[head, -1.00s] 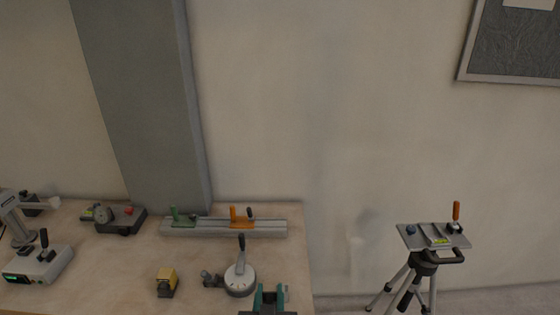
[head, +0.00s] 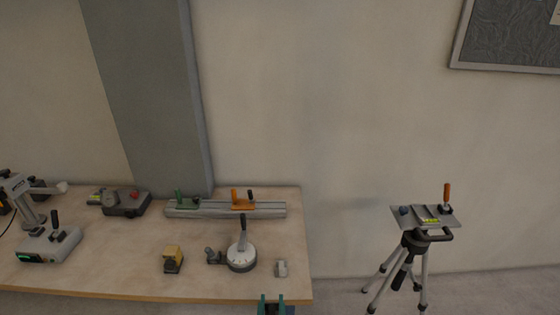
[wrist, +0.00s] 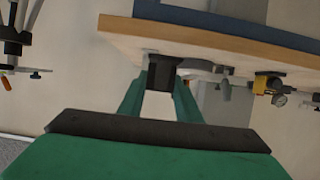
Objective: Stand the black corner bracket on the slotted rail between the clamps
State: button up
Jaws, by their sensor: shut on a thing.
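The slotted rail (head: 218,212) is a long grey bar lying along the back of the bench. A green clamp (head: 184,203) stands on its left part and an orange clamp (head: 243,204) right of the middle, with a short stretch of rail between them. My gripper (head: 272,303) has green fingers and is at the bottom of the head view, in front of the bench's front edge and far from the rail. In the wrist view its fingers are shut on the black corner bracket (wrist: 162,72), a dark block at the fingertips. Its full shape is partly hidden.
A tripod (head: 413,240) stands right of the bench, with clear floor between.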

jog(key=s+d+f, duration=0.1)
jog(key=f, duration=1.1)
jog(key=s+d+f, duration=0.1)
jog(key=s+f, duration=0.1)
jog(key=f, duration=1)
jog(key=shift+f, duration=0.3)
